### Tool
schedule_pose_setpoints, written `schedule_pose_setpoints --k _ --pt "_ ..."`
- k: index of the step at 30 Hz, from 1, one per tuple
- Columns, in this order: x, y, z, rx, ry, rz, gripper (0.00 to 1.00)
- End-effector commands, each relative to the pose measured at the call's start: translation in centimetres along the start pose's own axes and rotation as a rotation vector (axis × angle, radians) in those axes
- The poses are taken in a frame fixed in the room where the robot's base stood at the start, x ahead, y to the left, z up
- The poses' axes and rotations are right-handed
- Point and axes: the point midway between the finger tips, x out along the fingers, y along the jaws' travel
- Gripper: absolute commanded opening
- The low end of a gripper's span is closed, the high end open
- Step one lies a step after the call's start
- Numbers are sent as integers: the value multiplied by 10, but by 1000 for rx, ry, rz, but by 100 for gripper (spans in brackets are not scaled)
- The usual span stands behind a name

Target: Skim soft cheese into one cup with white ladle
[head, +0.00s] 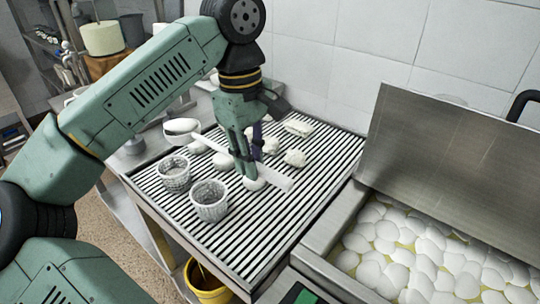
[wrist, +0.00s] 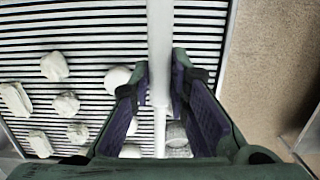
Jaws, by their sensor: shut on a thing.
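My gripper (head: 244,165) is shut on the handle of the white ladle (head: 274,179), above the slatted rack. The ladle's bowl (head: 181,126) points left in the head view, above the rack's left edge. In the wrist view the handle (wrist: 159,40) runs between my fingers (wrist: 161,78). Two perforated cups stand upright on the rack: one further back (head: 174,176) and one nearer (head: 209,205). Both look empty, though their insides are only partly visible. The soft cheese (head: 425,245) lies as many white pieces in yellowish liquid in the steel vat at right.
Several white cheese lumps (head: 295,158) lie loose on the slatted rack (head: 262,235). The vat's raised steel lid (head: 450,155) stands behind its opening. A tiled wall (head: 345,55) closes off the back. A yellow bucket (head: 205,285) stands below the rack's front edge.

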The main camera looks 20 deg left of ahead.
Motion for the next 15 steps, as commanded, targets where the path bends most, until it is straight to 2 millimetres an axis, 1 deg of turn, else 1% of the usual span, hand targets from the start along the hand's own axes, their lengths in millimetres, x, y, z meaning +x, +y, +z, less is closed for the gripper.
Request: schedule_pose_setpoints --k 5,15 --pt "3 -2 -2 2 1 29 0" --pt "7 -3 -3 -1 1 177 0"
